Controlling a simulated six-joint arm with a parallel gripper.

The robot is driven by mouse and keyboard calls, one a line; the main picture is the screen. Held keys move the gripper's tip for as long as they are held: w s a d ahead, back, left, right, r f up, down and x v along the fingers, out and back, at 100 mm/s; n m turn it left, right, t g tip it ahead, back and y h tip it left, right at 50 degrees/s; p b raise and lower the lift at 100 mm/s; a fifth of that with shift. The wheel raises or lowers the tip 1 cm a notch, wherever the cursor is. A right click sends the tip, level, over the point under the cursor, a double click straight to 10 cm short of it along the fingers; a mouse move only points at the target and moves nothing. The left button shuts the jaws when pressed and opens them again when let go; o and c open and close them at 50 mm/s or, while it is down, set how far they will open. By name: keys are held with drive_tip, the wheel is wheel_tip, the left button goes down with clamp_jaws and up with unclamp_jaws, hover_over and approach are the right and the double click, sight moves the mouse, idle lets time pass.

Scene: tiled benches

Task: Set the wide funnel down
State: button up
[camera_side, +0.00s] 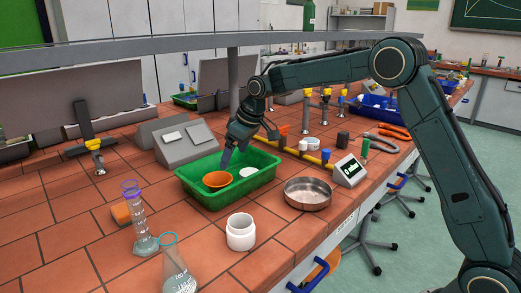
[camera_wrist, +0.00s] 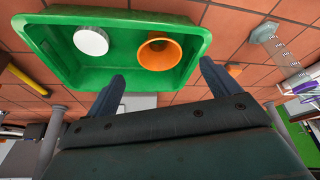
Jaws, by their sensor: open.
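The wide funnel is orange (camera_side: 216,180) and lies inside the green tray (camera_side: 228,200), in its left part, with its wide mouth facing up. In the wrist view the funnel (camera_wrist: 160,52) shows ahead of my gripper, inside the tray (camera_wrist: 140,17). My gripper (camera_side: 226,157) is over the back left part of the tray, close to the funnel. In the wrist view, my gripper (camera_wrist: 160,72) has its two fingers wide apart with nothing between them. Whether a finger touches the funnel cannot be told.
A white round disc (camera_side: 248,172) lies in the tray beside the funnel. A metal dish (camera_side: 308,193) and a white jar (camera_side: 240,232) stand nearby. A measuring cylinder (camera_side: 140,220) and a flask (camera_side: 178,270) stand at front left. A grey sloped box (camera_side: 184,142) stands behind.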

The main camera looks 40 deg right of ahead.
drive_tip(key=s+r+m, duration=0.1)
drive_tip(key=s+r, duration=0.5)
drive_tip(key=s, duration=0.5)
drive_tip(key=s+r+m, duration=0.1)
drive_tip(key=s+r, duration=0.4)
drive_tip(key=s, duration=0.5)
drive_tip(key=s+f+m, duration=0.1)
drive_tip(key=s+f, duration=0.1)
drive_tip(key=s, duration=0.8)
drive_tip(key=s+d+f+m+t+h, duration=0.1)
drive_tip(key=s+f, duration=0.1)
drive_tip(key=s, duration=0.9)
drive_tip(key=shift+d+h, duration=0.3)
